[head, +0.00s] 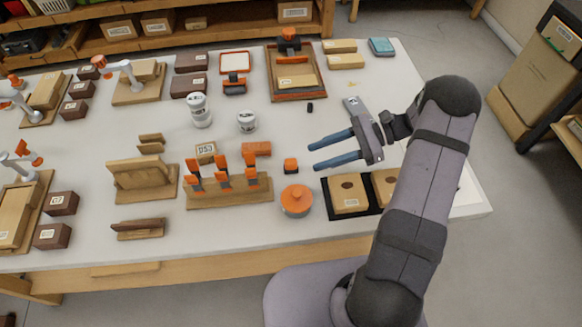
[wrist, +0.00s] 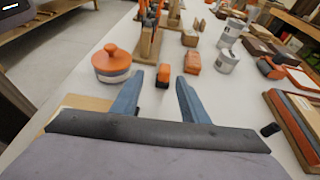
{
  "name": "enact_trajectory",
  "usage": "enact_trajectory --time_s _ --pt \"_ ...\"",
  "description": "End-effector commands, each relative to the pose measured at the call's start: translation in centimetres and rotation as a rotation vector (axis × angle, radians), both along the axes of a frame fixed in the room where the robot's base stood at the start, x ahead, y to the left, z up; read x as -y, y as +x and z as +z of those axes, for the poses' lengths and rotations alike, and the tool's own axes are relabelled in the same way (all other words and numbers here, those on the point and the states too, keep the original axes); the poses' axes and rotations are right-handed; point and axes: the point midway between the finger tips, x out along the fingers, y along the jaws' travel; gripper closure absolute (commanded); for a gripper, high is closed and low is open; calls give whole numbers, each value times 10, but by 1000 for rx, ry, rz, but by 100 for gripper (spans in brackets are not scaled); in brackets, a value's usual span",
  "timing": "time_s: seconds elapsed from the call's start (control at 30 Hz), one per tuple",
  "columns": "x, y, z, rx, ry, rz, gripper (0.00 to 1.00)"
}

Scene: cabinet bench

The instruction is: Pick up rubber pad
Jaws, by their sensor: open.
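My gripper (head: 314,157) is open and empty above the right part of the white table, with its blue fingers pointing left. Its fingers also show in the wrist view (wrist: 160,78). A small black piece (head: 310,107) lies flat on the table beyond the fingers; it shows at right in the wrist view (wrist: 270,129). A small orange and black block (head: 290,165) sits just left of the fingertips and shows between them in the wrist view (wrist: 163,76). I cannot tell for sure which of these is the rubber pad.
An orange-lidded round pot (head: 296,201) stands near the front edge. A black tray (head: 334,213) with wooden blocks lies below my gripper. An orange brick (head: 257,148), white cans (head: 199,110) and a wooden rack with orange-handled tools (head: 230,190) stand left.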

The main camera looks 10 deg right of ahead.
Motion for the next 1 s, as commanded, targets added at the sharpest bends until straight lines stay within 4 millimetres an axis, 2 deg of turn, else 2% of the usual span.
enact_trajectory --time_s 0.27,0.53,0.83,1.0 --pt "7 9 -4 -20 57 -49 59" --pt "-11 8 -8 -20 56 -46 59" --pt "-19 8 -10 -20 55 -46 59" --pt "-38 7 -13 -22 55 -45 59"
